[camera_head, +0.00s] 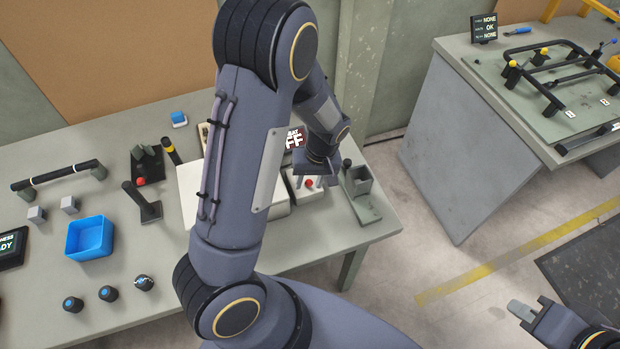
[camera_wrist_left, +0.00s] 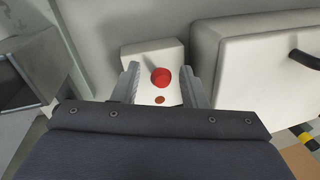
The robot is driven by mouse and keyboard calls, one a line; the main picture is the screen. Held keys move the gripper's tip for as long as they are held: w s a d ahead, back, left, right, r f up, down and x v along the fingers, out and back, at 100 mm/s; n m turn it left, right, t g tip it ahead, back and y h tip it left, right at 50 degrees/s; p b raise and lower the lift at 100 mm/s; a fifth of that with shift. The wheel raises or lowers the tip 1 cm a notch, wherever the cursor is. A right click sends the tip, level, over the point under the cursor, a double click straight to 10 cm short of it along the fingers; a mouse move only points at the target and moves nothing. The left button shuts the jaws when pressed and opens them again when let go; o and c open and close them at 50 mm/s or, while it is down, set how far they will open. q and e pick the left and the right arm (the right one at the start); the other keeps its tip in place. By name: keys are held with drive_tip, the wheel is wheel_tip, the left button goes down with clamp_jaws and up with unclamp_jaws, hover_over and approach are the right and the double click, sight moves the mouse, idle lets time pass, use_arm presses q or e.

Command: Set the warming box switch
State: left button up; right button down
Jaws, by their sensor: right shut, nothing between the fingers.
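A small white switch box with a red knob (camera_head: 308,183) stands at the right end of the left bench. In the left wrist view the red knob (camera_wrist_left: 161,77) sits on the white switch box (camera_wrist_left: 148,54), with a small red dot in front of it. My left gripper (camera_head: 318,183) points down there. Its two fingers (camera_wrist_left: 160,72) are apart, one on each side of the knob; I cannot tell whether they touch it. The white warming box (camera_head: 190,188) is partly hidden by my left arm. A dark display (camera_head: 295,138) behind reads "...FF", partly covered. My right gripper (camera_head: 522,311) is shut and empty, lower right.
A grey-green holder (camera_head: 362,195) stands right of the switch box. A black lever (camera_head: 145,205), a blue tray (camera_head: 90,238) and several dark knobs lie left. A second bench (camera_head: 460,150) with a black frame stands right. Open floor lies between the benches.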

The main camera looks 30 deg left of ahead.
use_arm(q)
drive_tip(key=shift+s+f, duration=0.1)
drive_tip(key=shift+f, duration=0.2)
clamp_jaws()
